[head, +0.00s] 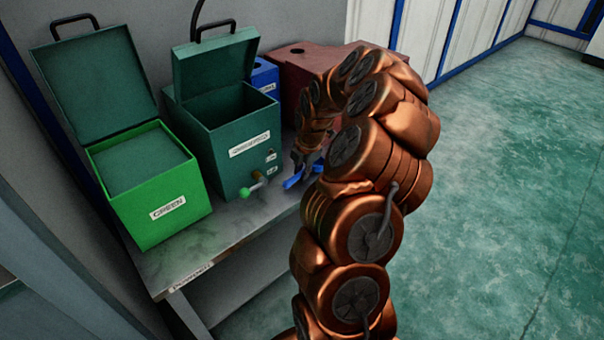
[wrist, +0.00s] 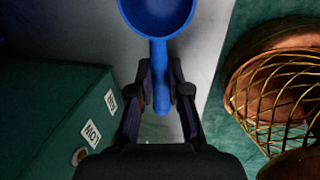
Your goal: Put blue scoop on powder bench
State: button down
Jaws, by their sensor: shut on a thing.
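The blue scoop (wrist: 157,14) shows in the wrist view with its round bowl at the top and its handle running down between my fingers. My gripper (wrist: 161,92) is shut on the handle. In the head view the blue scoop (head: 293,181) shows as a small blue piece at my gripper (head: 305,165), partly hidden by my arm. The powder bench (head: 185,277) is a grey table with a label on its front edge. The scoop is over or on the bench top near its right end; I cannot tell whether it touches.
On the bench stand an open green box (head: 165,210) labelled GREEN, an open dark green box (head: 235,160) with a green-knobbed lever (head: 252,188), a blue box (head: 265,77) and a dark red box (head: 300,62). The bench front is clear. Open floor (head: 500,200) lies to the right.

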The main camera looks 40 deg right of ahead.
jog(key=shift+f, duration=0.4)
jog(key=c, duration=1.1)
grip_release()
jog(key=shift+c, duration=0.2)
